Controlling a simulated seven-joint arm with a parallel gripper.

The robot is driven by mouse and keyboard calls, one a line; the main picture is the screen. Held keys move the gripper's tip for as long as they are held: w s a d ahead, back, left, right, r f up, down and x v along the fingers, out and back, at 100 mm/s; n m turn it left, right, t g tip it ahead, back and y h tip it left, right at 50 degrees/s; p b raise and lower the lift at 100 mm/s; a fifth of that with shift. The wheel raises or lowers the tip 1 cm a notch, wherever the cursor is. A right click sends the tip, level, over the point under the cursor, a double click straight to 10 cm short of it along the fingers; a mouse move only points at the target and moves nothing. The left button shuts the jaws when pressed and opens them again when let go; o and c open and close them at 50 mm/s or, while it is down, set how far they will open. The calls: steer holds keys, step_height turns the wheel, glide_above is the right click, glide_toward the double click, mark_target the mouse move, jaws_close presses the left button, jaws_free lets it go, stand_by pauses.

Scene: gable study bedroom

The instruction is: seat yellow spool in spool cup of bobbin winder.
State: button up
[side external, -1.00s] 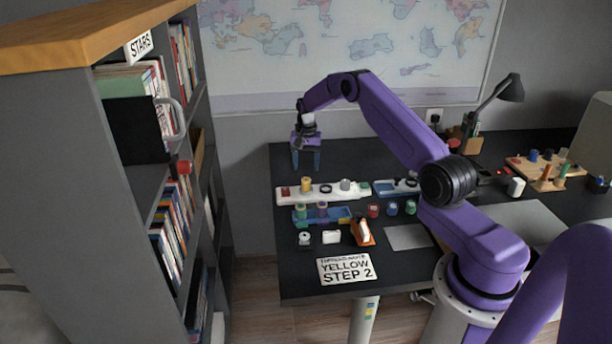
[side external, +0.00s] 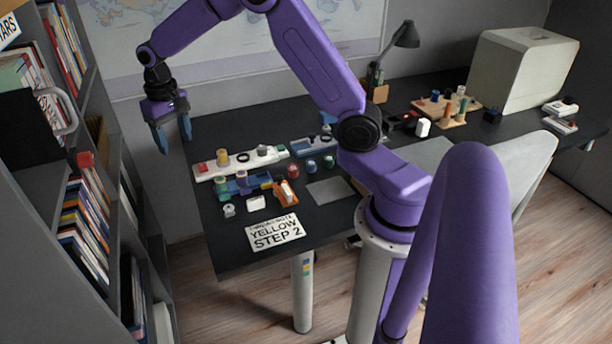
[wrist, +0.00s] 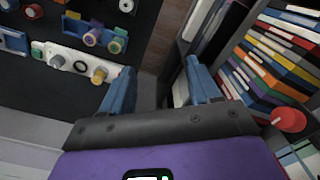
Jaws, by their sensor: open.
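A white strip-shaped base (side external: 231,169), perhaps the bobbin winder, lies near the table's left end. It carries a yellow spool-like piece (side external: 222,157), a black ring (side external: 243,157) and a grey cylinder (side external: 262,150). The wrist view shows the yellow piece (wrist: 99,76) upright at the base's near end, with the ring (wrist: 79,66) beside it. I cannot tell which part is the spool cup. My gripper (side external: 175,144) is open and empty, raised by the table's left edge, apart from the base. In the wrist view my gripper (wrist: 160,66) points between table and bookshelf.
A blue tray (side external: 257,181) with a greenish spool (side external: 222,184) and a purple spool (side external: 241,178) stands in front. Several small spools, an orange holder (side external: 286,193) and a "YELLOW STEP 2" card (side external: 275,233) are nearby. A tall bookshelf (side external: 95,200) stands close left.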

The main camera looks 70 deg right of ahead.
steer(key=s+a+r+n, duration=0.2)
steer(key=s+a+n, duration=0.25)
steer(key=s, duration=0.45)
steer(key=s+a+r+n, duration=0.3)
steer(key=s+a, duration=0.3)
steer(key=s, duration=0.4)
steer(key=s+d+f+n, duration=0.1)
steer(key=s+d+n, duration=0.1)
steer(key=s, duration=0.6)
steer(key=s+d+n, duration=0.1)
steer(key=s+n, duration=0.4)
steer(key=s, duration=0.4)
steer(key=shift+d+f, duration=0.35)
steer(key=shift+d, duration=0.05)
